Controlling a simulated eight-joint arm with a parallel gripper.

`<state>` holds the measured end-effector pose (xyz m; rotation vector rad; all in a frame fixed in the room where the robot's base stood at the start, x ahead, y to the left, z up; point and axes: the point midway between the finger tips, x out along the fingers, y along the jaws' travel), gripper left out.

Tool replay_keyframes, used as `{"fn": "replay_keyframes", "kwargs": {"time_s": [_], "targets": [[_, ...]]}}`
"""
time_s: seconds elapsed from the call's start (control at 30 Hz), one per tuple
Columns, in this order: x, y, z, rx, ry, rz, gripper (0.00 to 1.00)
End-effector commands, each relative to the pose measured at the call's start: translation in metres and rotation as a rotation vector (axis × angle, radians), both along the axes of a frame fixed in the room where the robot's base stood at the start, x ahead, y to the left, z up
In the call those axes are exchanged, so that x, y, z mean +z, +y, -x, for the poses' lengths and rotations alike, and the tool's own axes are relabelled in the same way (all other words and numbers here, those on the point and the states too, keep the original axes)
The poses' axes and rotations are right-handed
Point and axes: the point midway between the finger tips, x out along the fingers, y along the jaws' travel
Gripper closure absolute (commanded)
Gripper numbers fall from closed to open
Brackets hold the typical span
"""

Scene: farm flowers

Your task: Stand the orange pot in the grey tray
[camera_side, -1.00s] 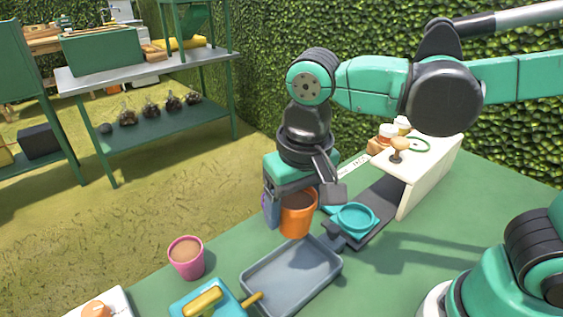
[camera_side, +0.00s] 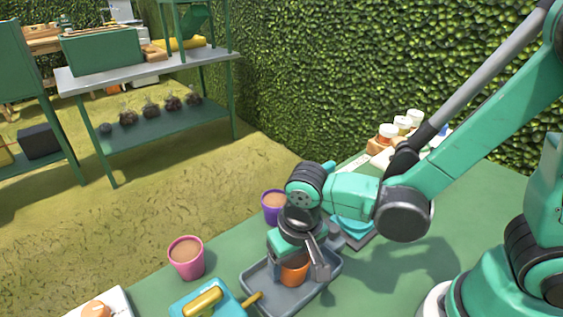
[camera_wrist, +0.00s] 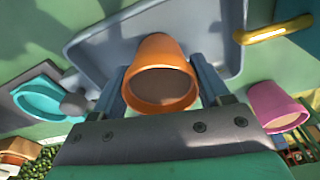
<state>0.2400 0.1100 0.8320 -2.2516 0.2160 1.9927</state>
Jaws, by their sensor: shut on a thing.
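The orange pot (camera_side: 293,270) is between the fingers of my gripper (camera_side: 300,264), low over the grey tray (camera_side: 323,284). In the wrist view the orange pot (camera_wrist: 161,76) is filled with brown soil, and my gripper (camera_wrist: 165,92) is shut on it with a finger on each side. The grey tray (camera_wrist: 100,50) lies behind the pot in that view. The pot is within the tray's outline and looks about upright. Its base is hidden in the side view, so I cannot tell if it touches the tray floor.
A purple pot (camera_side: 273,204) stands behind my gripper and a pink pot (camera_side: 187,257) to the left. A blue thing with a yellow handle (camera_side: 203,300) lies beside the tray at front left. A turquoise dish (camera_side: 352,228) is just right of my gripper.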

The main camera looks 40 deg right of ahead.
Motion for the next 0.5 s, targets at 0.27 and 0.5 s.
{"fn": "replay_keyframes", "kwargs": {"time_s": [0.27,0.5], "targets": [[-0.0012,-0.0001,0.0002,0.0,0.0,0.0,0.94],[-0.0039,0.0,0.0,0.0,0.0,0.0,0.0]]}}
